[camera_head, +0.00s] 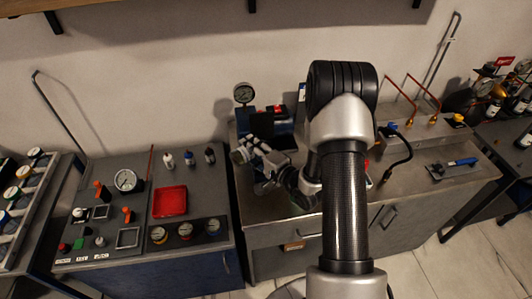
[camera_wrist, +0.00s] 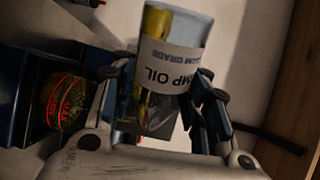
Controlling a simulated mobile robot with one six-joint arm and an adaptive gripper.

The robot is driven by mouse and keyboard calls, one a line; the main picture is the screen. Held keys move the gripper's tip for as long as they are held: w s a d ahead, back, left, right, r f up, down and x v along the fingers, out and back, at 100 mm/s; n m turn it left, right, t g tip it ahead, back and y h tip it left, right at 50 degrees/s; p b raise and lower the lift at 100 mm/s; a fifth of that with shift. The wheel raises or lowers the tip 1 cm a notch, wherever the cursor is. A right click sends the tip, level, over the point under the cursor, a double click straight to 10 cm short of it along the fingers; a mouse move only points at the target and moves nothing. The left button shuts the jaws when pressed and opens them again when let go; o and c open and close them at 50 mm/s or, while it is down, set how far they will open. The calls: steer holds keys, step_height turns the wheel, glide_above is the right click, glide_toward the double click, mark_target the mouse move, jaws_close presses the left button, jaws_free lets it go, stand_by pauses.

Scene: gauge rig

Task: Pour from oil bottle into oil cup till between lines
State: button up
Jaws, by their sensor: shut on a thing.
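The oil bottle (camera_wrist: 182,65) is a clear bottle with a white label reading "MP OIL" and "GRADE". Yellow oil shows along its left side in the wrist view. My gripper (camera_wrist: 160,88) is shut on it, one finger on each side. A rounded see-through cup (camera_wrist: 63,105) with red and green markings, seemingly the oil cup, sits left of the bottle, apart from it in the picture. Its level against the lines is too dark to read.
A pressure gauge (camera_head: 243,93) stands behind my gripper. The left bench holds a red tray (camera_head: 170,201), small bottles (camera_head: 189,158) and a dial (camera_head: 126,180). Wooden shelves hang above.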

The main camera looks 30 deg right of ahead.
stand_by(0.4)
steer(key=shift+f+n+b, duration=0.3)
steer(key=shift+b, duration=0.2)
steer(key=shift+a+f+n+h+b, duration=0.15)
steer(key=shift+f+n+h+b, duration=0.15)
steer(key=shift+n+b, duration=0.45)
steer(key=shift+r+n+b, duration=0.15)
steer(key=shift+n+b, duration=0.25)
steer(key=shift+n, duration=0.45)
steer(key=shift+r, duration=0.15)
steer(key=shift+f+n+b, duration=0.3)
steer(key=shift+f+b, duration=0.05)
steer(key=shift+b, duration=0.1)
steer(key=shift+d+r+n+t+b, duration=0.2)
steer(key=shift+n+t+b, duration=0.1)
steer(key=shift+n, duration=0.2)
